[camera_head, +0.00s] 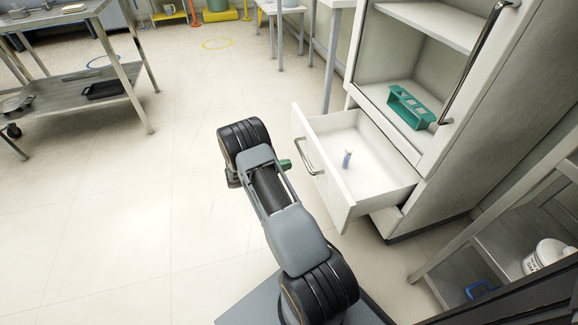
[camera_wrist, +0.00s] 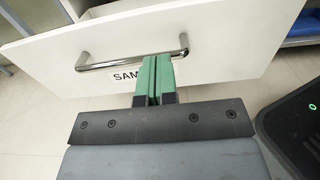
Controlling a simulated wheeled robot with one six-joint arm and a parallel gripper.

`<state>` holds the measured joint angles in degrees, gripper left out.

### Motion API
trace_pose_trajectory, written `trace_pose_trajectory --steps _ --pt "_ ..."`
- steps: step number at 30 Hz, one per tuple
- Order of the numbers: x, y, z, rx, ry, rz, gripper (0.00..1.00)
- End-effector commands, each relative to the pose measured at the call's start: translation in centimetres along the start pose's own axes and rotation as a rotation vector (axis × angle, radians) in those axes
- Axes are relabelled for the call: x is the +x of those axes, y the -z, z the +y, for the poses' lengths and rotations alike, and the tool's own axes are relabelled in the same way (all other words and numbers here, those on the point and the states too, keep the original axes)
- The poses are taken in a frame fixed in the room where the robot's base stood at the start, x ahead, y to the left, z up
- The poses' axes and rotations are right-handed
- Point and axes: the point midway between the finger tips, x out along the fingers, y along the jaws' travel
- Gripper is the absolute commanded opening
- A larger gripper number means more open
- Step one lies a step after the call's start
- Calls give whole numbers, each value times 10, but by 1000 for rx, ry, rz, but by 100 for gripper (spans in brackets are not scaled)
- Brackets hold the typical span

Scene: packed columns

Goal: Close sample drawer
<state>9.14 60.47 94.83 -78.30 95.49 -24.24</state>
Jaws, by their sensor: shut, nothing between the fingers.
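The sample drawer (camera_head: 331,190) is white and stands pulled out of a white cabinet in the head view. A small blue-and-white item (camera_head: 347,159) lies inside it. Its front, with a metal bar handle (camera_wrist: 131,55) and a label reading "SAM", fills the top of the wrist view; the rest of the label is hidden by my fingers. My gripper (camera_wrist: 158,57) has green fingers, shut together with nothing between them. The tips are at the drawer front by the right part of the handle; I cannot tell whether they touch. In the head view my gripper (camera_head: 285,164) is mostly hidden behind my arm.
The cabinet (camera_head: 437,160) has an open shelf above the drawer with a green rack (camera_head: 410,107). A metal shelf (camera_head: 519,225) with a white tub (camera_head: 545,257) stands at the right. A metal cart (camera_head: 75,75) is at the far left. The floor left of my arm is clear.

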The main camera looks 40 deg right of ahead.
Motion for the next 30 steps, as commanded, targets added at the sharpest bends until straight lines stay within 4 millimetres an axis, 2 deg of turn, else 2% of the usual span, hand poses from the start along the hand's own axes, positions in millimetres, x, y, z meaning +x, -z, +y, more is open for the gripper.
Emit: trace_pose_trajectory --steps 9,15,21,30 --pt "63 2 -1 1 5 1 0" --pt "92 2 -1 2 4 2 0" --pt "109 1 0 2 2 3 0" --pt "115 0 0 1 1 3 0"
